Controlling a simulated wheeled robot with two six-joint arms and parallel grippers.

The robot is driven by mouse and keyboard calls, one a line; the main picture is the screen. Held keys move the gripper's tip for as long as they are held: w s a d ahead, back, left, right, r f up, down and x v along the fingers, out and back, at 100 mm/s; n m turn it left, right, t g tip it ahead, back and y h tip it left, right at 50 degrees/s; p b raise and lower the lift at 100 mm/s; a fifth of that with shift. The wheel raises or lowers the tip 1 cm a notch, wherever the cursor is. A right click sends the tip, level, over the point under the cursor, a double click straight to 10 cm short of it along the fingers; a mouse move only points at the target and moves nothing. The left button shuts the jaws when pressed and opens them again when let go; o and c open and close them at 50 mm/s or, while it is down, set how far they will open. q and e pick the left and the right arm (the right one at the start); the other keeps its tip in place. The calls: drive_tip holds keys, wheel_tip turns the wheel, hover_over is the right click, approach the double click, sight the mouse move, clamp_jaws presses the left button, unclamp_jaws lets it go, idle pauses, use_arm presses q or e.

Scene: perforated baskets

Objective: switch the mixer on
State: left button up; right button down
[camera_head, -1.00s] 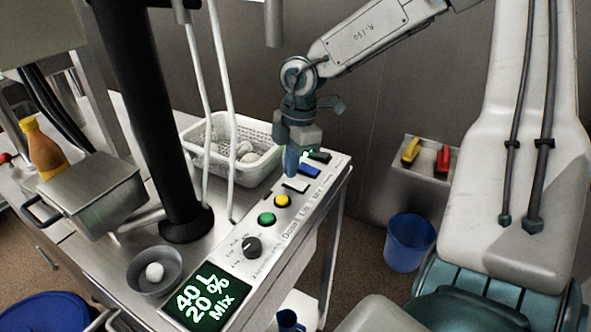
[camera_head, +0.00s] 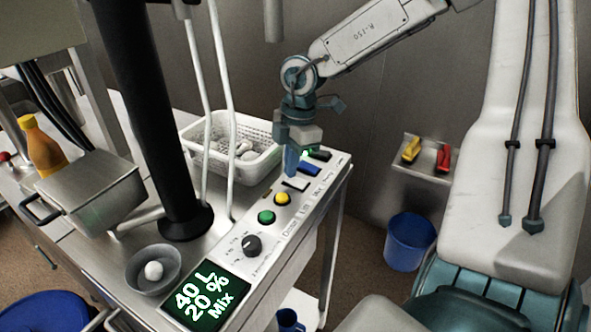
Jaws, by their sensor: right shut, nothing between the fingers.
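The mixer's control panel (camera_head: 262,262) runs along the right edge of the metal table. Its screen (camera_head: 206,297) reads "40 L 20 % Mix". Up the panel come a black knob (camera_head: 252,245), a green button (camera_head: 266,217), a yellow button (camera_head: 282,199), a white switch (camera_head: 296,184), a blue switch (camera_head: 309,169) and a black switch (camera_head: 320,155). A small green light glows near the black switch. My right gripper (camera_head: 290,165) is shut and empty, pointing down over the panel by the white and blue switches. I cannot tell whether its tip touches. My left gripper is out of view.
A white perforated basket (camera_head: 258,166) with pale round items stands behind the panel. A steel bowl (camera_head: 140,281) holds a white ball (camera_head: 153,271). A black column (camera_head: 150,110) and white hoses rise nearby. A blue bucket (camera_head: 408,243) stands on the floor.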

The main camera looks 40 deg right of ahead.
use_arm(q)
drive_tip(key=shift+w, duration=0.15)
use_arm(e)
drive_tip(key=shift+f, duration=0.1)
use_arm(q)
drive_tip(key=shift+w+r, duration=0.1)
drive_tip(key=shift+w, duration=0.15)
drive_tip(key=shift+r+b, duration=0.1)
drive_tip(key=shift+b, duration=0.2)
use_arm(e)
drive_tip(key=shift+f, duration=0.15)
